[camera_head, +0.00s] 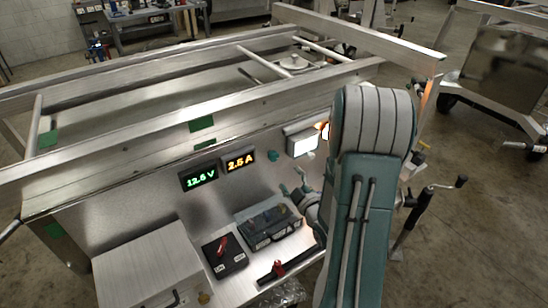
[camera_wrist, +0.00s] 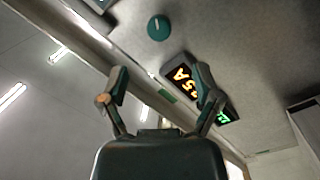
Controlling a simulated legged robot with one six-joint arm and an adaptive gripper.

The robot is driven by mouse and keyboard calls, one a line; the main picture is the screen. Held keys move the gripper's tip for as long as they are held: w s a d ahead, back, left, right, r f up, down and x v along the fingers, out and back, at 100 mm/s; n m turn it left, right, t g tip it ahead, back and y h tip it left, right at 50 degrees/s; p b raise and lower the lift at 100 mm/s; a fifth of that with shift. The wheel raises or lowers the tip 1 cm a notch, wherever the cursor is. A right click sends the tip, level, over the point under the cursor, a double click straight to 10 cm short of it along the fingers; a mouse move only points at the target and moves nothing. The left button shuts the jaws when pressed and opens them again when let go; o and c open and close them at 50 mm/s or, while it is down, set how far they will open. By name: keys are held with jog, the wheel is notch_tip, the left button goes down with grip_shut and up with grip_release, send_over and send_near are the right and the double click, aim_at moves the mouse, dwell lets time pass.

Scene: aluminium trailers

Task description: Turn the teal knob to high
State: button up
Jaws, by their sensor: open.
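The teal knob (camera_wrist: 158,27) is a round dial with a pale mark, near the top of the wrist view on the grey metal panel. In the head view it is a small teal dot (camera_head: 272,156) right of the amber display. My gripper (camera_head: 292,163) is close to the panel, just right of the knob and partly hidden by my arm. In the wrist view my gripper (camera_wrist: 162,85) has its two fingers spread wide with nothing between them. The knob lies beyond the fingertips, apart from them. I cannot make out any setting labels.
A green display (camera_head: 199,178) and an amber display (camera_head: 239,162) are left of the knob. A lit white panel (camera_head: 302,141) is to its right. Below are a black switch box (camera_head: 225,254), a dark case (camera_head: 269,225) and a metal box (camera_head: 150,268). Frame rails run above.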

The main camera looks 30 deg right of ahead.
aim_at(275, 159)
jog(key=w, duration=0.7)
jog(key=w+d, duration=0.1)
jog(key=w, duration=0.2)
jog(key=shift+w, duration=0.25)
grip_shut()
